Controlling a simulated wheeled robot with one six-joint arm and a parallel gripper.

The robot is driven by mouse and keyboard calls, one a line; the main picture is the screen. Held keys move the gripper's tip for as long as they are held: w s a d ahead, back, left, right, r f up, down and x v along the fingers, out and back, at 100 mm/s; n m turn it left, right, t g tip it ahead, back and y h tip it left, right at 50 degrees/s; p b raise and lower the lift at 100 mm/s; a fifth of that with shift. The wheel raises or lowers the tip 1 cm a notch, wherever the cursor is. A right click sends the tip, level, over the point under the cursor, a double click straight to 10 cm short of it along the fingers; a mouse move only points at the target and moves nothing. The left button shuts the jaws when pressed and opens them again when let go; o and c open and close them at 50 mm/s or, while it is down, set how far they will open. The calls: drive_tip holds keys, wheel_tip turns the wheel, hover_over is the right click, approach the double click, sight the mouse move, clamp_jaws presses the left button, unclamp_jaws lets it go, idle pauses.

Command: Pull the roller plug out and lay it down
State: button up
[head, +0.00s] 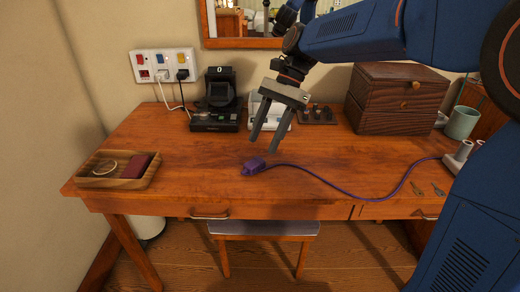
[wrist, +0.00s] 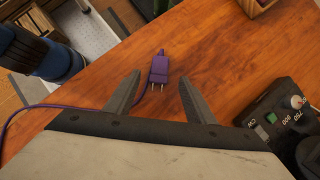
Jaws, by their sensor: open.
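A purple plug (head: 253,166) lies on the wooden desk, out of any socket, with its purple cord (head: 340,189) running right to a pale grey device (head: 457,158) partly covered by my arm. In the wrist view the plug (wrist: 159,70) shows two metal prongs pointing toward my gripper. My gripper (head: 263,146) is open and empty above the desk, just behind the plug and apart from it. On the wall, the socket panel (head: 148,62) holds a white plug (head: 163,76) and a black plug (head: 182,75).
A black device (head: 216,121) and a white device (head: 257,110) stand at the desk's back. A wooden box (head: 385,120) and a mug (head: 462,122) are at right. A wooden tray (head: 90,181) is at left. The desk's middle left is clear.

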drive_tip(key=v, duration=1.2)
drive_tip(key=shift+r, duration=0.2)
drive_tip(key=shift+d, duration=0.1)
drive_tip(key=s+d+f+n+t+h, duration=0.2)
drive_tip(key=s+d+f+n+t, duration=0.2)
drive_tip(key=s+d+f, duration=0.5)
drive_tip(key=s+d+f+n+t+h, duration=0.2)
drive_tip(key=s+d+f+n+t, duration=0.3)
drive_tip(key=s+d+f, duration=0.5)
drive_tip(key=s+d, duration=0.3)
drive_tip(key=s, duration=0.3)
drive_tip(key=shift+f+h, duration=0.3)
drive_tip(key=shift+s, duration=0.15)
drive_tip(key=shift+c, duration=0.3)
